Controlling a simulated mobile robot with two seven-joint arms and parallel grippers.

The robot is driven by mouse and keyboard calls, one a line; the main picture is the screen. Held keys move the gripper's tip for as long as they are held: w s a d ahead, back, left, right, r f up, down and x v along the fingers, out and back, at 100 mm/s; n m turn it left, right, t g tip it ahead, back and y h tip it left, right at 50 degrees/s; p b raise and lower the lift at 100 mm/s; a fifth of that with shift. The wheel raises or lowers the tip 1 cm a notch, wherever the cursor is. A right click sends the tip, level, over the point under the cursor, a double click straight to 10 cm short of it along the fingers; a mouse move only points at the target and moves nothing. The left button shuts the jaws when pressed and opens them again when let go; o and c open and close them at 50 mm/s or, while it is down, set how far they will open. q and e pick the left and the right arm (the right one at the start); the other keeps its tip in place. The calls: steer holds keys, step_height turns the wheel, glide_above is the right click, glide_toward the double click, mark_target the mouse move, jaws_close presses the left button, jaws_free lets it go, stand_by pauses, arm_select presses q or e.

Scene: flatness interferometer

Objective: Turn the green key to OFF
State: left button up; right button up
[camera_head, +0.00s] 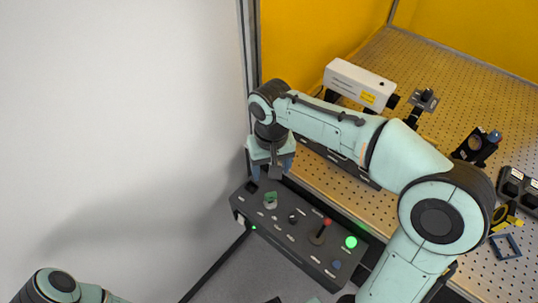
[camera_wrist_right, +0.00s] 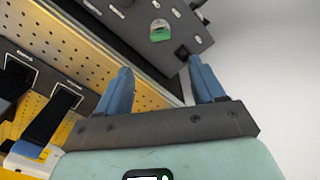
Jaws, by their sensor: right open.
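The green key (camera_head: 270,200) sits at the left end of a dark control panel. It also shows in the right wrist view (camera_wrist_right: 160,34), at the top, on a pale round base. Which label it points to is too small to read. My right gripper (camera_head: 272,170) hangs just above and behind the key in the head view. In the right wrist view, its two blue fingers (camera_wrist_right: 164,78) are apart with nothing between them, and the key lies beyond the tips. Part of my left arm shows at the bottom left of the head view; its gripper is out of view.
The control panel (camera_head: 283,232) also carries a black knob (camera_head: 293,217), a red-tipped lever (camera_head: 321,232) and a lit green button (camera_head: 351,242). A perforated optical table (camera_head: 455,115) with a white box (camera_head: 358,83) stands behind. A pale wall (camera_head: 120,120) is at left.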

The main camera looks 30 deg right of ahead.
mark_target(271, 193)
steer(key=f, duration=0.4)
steer(key=f+b, duration=0.1)
steer(key=f, duration=0.6)
steer(key=shift+s+a+f, duration=0.1)
steer(key=shift+s+f, duration=0.15)
steer(key=shift+f, duration=0.05)
steer(key=shift+f+b, duration=0.3)
steer(key=shift+f, duration=0.45)
arm_select(q)
steer(key=shift+s+a+f, duration=0.1)
steer(key=shift+s+f, duration=0.75)
steer(key=shift+f, duration=0.2)
arm_select(e)
steer(key=c, duration=1.1)
arm_select(q)
steer(key=shift+s+f, duration=0.15)
steer(key=shift+f, duration=0.1)
arm_select(e)
steer(key=shift+m, duration=1.2)
